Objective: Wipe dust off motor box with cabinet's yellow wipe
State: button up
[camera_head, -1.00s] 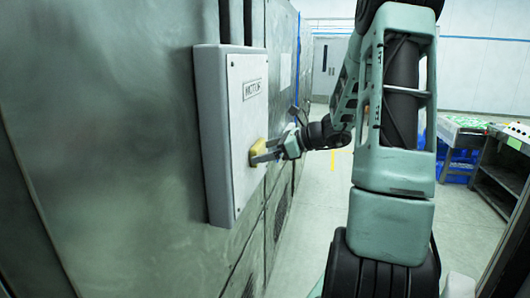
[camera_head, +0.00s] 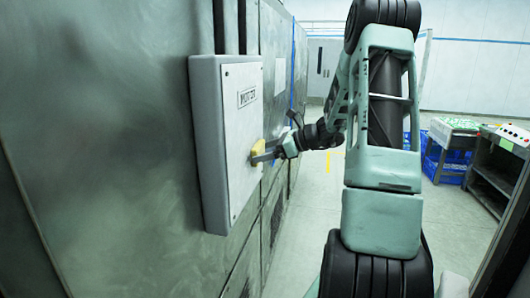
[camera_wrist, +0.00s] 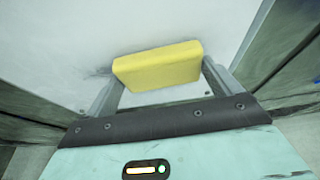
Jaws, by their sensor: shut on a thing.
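The motor box (camera_head: 228,125) is a pale grey box on the wall, labelled MOTOR, left of centre in the head view. Its front panel (camera_wrist: 60,40) fills the upper part of the wrist view, with dark smudges near the wipe. The yellow wipe (camera_head: 258,152) is a block at the lower right of the box's front. In the wrist view the wipe (camera_wrist: 158,66) sits between my fingers. My gripper (camera_head: 265,156) is shut on it. The wipe is at or very near the panel; I cannot tell whether it touches.
A metal wall (camera_head: 110,150) runs along the left. Blue crates (camera_head: 447,155) and a dark metal stand (camera_head: 495,170) are on the right. The floor (camera_head: 310,215) between wall and stand is clear. No cabinet can be clearly identified.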

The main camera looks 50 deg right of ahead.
aim_at(243, 169)
jog(key=shift+w+d+p, duration=0.25)
jog(key=shift+w+d, duration=0.05)
jog(key=shift+d, duration=0.4)
jog(key=shift+w+d+p, duration=0.2)
jog(key=shift+w+d, duration=0.1)
jog(key=shift+d, duration=0.35)
jog(key=shift+s+a+b, duration=0.3)
jog(key=shift+s+a, duration=0.1)
jog(key=shift+a, duration=0.45)
jog(key=shift+s+a+b, duration=0.25)
jog(key=shift+s+a, duration=0.15)
jog(key=shift+a, duration=0.4)
jog(key=shift+s+a+b, duration=0.4)
jog(key=shift+s+a, duration=0.25)
jog(key=shift+a, duration=1)
jog(key=shift+s+a+b, duration=0.35)
jog(key=shift+s+a, duration=0.25)
jog(key=shift+a, duration=1.05)
jog(key=shift+s+a+b, duration=0.4)
jog(key=shift+s+a, duration=0.25)
jog(key=shift+a, duration=1)
jog(key=shift+s, duration=0.1)
